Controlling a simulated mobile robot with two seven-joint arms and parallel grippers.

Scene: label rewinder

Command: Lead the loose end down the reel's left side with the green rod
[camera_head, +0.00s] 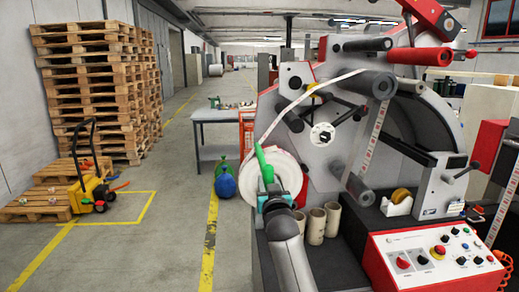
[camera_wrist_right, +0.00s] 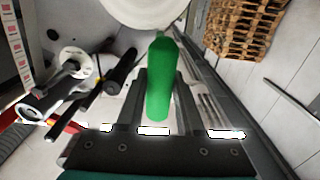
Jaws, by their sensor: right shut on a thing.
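My right gripper (camera_head: 272,198) is shut on the green rod (camera_head: 264,166), which points up in front of the white reel (camera_head: 287,178), at its left side. In the right wrist view the green rod (camera_wrist_right: 160,78) stands between the two fingers (camera_wrist_right: 160,100), its tip close to the edge of the white reel (camera_wrist_right: 145,8). A white strip (camera_head: 308,94) slopes down left from the large dark roller (camera_head: 372,84) towards the rod's tip. Its loose end is hard to make out behind the rod. My left gripper is not in view.
Cardboard cores (camera_head: 316,226) stand on the machine's bed just right of my right arm. A control panel (camera_head: 437,256) is at the lower right. Dark rollers (camera_head: 360,190) jut out right of the reel. The floor (camera_head: 150,240) to the left is open.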

